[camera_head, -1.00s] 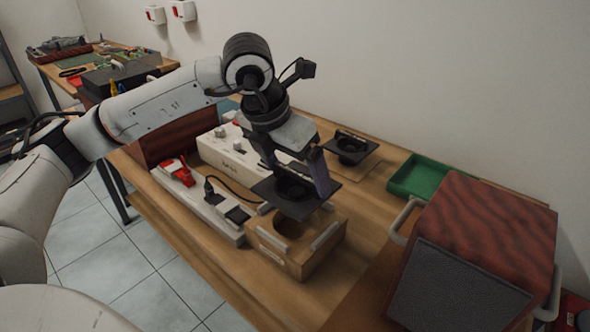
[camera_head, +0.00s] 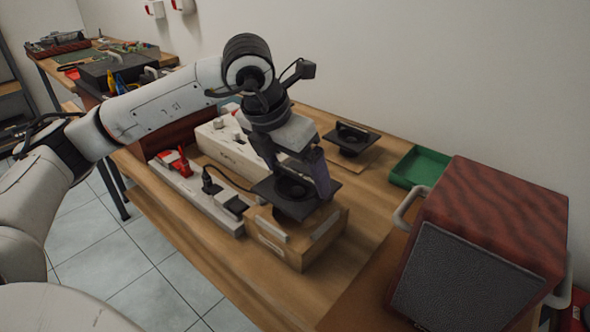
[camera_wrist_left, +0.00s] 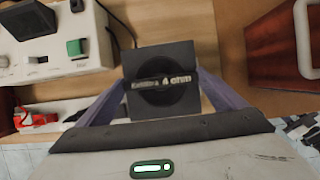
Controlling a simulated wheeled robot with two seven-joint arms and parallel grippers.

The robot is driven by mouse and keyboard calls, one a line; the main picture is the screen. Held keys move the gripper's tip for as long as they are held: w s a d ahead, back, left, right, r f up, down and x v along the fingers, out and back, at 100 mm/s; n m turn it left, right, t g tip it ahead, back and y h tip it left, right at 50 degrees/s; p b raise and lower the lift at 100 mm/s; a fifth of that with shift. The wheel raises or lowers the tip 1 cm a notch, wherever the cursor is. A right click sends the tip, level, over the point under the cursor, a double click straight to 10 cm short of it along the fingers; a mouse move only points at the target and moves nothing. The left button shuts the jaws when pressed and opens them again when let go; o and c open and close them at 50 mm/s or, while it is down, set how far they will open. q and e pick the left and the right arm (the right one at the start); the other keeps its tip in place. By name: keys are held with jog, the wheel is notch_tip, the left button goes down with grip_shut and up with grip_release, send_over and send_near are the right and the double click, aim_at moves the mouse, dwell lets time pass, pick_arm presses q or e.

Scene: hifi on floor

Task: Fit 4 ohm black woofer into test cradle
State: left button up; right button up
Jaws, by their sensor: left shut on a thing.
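A black woofer with a square frame (camera_head: 284,202) is held by my left gripper (camera_head: 300,180). In the left wrist view the woofer (camera_wrist_left: 162,60) shows a label ending in "4 ohm" and sits between the two fingers (camera_wrist_left: 158,98). The wooden test cradle (camera_head: 296,243), a box with light strips on its top, stands directly under the woofer. The woofer is at or just above the cradle's top and covers its opening; I cannot tell whether they touch. My right gripper is not in view.
A second black speaker (camera_head: 350,138) rests on a board behind. A green tray (camera_head: 419,166) and a large wood-grain cabinet (camera_head: 490,220) with handles are to the right. A white instrument (camera_head: 231,152) and a white strip with red and black parts (camera_head: 190,190) lie left of the cradle.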

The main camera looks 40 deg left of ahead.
aim_at(295, 190)
pick_arm(q)
jog(key=shift+f+b, duration=1.25)
jog(key=shift+f, duration=0.1)
jog(key=shift+f+b, duration=1.05)
jog(key=shift+f, duration=0.1)
jog(key=shift+f, duration=0.15)
jog(key=o, duration=1.7)
jog(key=shift+o, duration=0.7)
jog(key=shift+s+f, duration=0.1)
jog(key=p+v, duration=0.1)
jog(key=v, duration=0.9)
jog(key=shift+w, duration=0.2)
jog(key=shift+s+r, duration=0.15)
jog(key=shift+r, duration=0.15)
